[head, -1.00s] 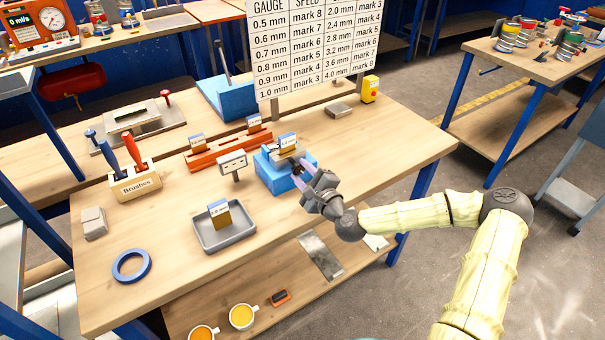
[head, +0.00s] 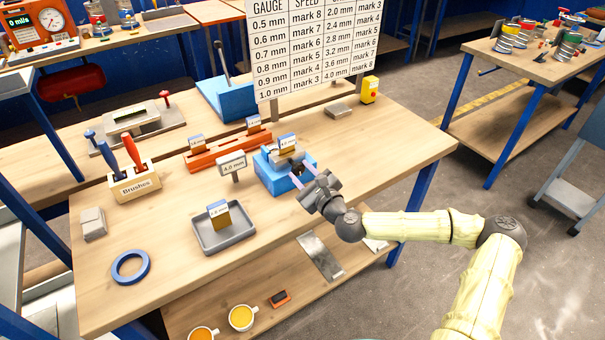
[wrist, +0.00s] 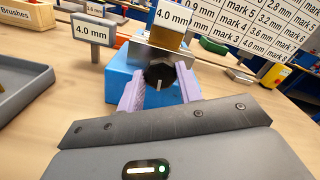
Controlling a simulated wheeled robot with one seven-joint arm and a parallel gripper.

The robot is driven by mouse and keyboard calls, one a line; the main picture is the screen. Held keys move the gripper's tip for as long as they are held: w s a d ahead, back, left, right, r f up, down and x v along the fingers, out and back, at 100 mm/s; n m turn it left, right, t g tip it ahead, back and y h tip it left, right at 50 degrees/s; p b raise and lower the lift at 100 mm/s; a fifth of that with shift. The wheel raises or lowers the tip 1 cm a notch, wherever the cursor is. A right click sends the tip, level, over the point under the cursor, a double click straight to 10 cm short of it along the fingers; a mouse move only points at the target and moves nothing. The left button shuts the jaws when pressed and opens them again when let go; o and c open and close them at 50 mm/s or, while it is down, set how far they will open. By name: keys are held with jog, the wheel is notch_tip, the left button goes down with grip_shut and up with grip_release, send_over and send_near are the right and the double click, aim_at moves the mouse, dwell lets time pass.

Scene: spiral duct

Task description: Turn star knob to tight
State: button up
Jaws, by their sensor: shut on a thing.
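The star knob (wrist: 160,74) is dark with a pale line on its face. It sits on the front of a blue block (wrist: 121,88), which also shows in the head view (head: 273,181). My gripper (wrist: 160,88) has one lilac finger on each side of the knob and is shut on it. In the head view my gripper (head: 302,177) reaches the block from the right, and the knob is hidden or too small to make out. A metal piece with a brown block labelled 4.0 mm (wrist: 168,36) sits on top of the blue block.
A small sign reading 4.0 mm (head: 231,164) stands left of the block. A grey tray (head: 224,236), a red-orange rack (head: 226,152) and a brush holder (head: 135,183) are on the bench. The gauge chart (head: 315,45) stands behind.

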jog(key=shift+f, duration=0.15)
jog(key=o, duration=1)
jog(key=p+v, duration=0.8)
jog(key=v, duration=0.9)
jog(key=shift+s, duration=0.2)
jog(key=shift+d, duration=0.15)
